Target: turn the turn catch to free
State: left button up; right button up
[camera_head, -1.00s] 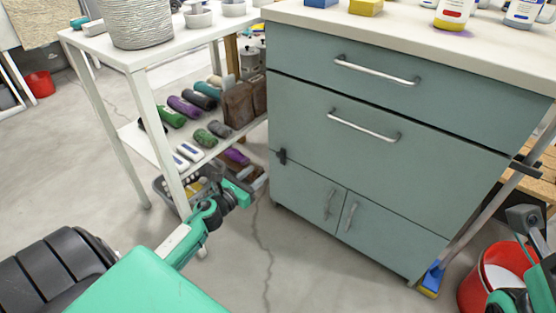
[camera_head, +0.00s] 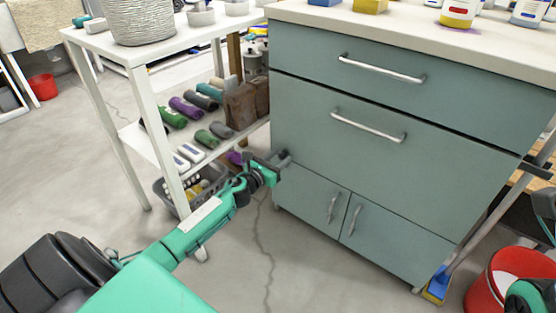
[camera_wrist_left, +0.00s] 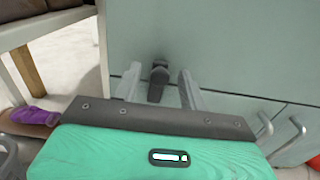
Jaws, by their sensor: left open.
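The turn catch is a small dark bar at the left edge of the teal cabinet front (camera_head: 385,170), near the seam above the lower doors. In the left wrist view the catch (camera_wrist_left: 158,82) stands roughly upright across the seam. My left gripper (camera_head: 283,160) is at the catch, and in the wrist view its two pale fingers (camera_wrist_left: 159,88) are apart, one on each side of the catch. I see a gap on both sides, so no grip shows. In the head view the gripper largely hides the catch. My right gripper's fingers do not show.
A white shelf table (camera_head: 140,62) with rolled items stands close left of my left arm. Two door handles (camera_head: 343,213) are right of the catch. A red bucket (camera_head: 485,285) and a blue-yellow broom (camera_head: 437,285) stand at the right.

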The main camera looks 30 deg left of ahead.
pick_arm(q)
grip_shut()
